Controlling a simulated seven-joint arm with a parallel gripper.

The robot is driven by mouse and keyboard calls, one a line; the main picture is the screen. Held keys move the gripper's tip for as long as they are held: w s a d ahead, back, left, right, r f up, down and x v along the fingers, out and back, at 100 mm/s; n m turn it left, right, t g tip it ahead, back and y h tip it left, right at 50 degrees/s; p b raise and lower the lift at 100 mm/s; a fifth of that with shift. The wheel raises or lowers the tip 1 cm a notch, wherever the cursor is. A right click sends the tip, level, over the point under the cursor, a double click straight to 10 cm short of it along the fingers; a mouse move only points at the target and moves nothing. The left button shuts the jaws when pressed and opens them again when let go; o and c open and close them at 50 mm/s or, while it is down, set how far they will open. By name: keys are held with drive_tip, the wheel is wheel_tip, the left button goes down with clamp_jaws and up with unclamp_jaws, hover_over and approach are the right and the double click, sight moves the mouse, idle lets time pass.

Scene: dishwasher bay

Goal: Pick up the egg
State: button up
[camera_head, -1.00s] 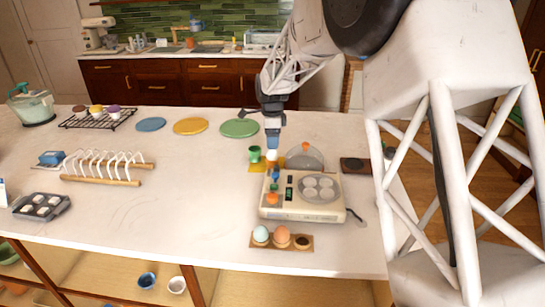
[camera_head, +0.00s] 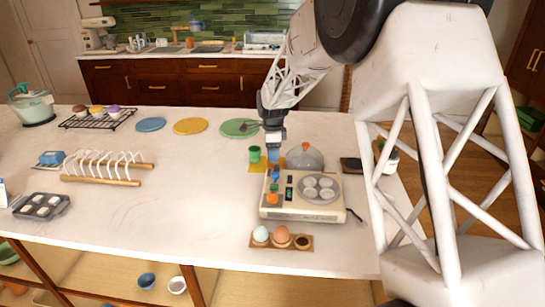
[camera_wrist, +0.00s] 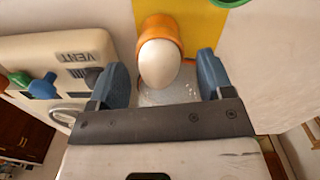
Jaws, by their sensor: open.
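A white egg (camera_wrist: 159,64) stands in an orange egg cup (camera_wrist: 158,25) in the wrist view. My gripper (camera_wrist: 162,66) is open, with one blue finger on each side of the egg and a visible gap to both. In the head view my gripper (camera_head: 273,158) is just behind the egg cooker and hides most of this egg. Two other eggs, one pale blue (camera_head: 260,233) and one brown (camera_head: 282,233), sit in a wooden holder (camera_head: 256,245) at the counter's front edge. The holder's right hole is empty.
The egg cooker (camera_head: 300,212) has coloured knobs close to my gripper. A green cup (camera_head: 254,154) stands left of my gripper on a yellow mat (camera_head: 258,168). A domed lid (camera_head: 302,157) is close on the right.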

drive_tip(key=shift+c, duration=0.4)
drive_tip(key=c, duration=0.7)
drive_tip(key=shift+o, duration=0.2)
drive_tip(key=shift+r, duration=0.2)
wheel_tip(320, 180, up, 10)
drive_tip(key=shift+f, duration=0.15)
idle(0.5)
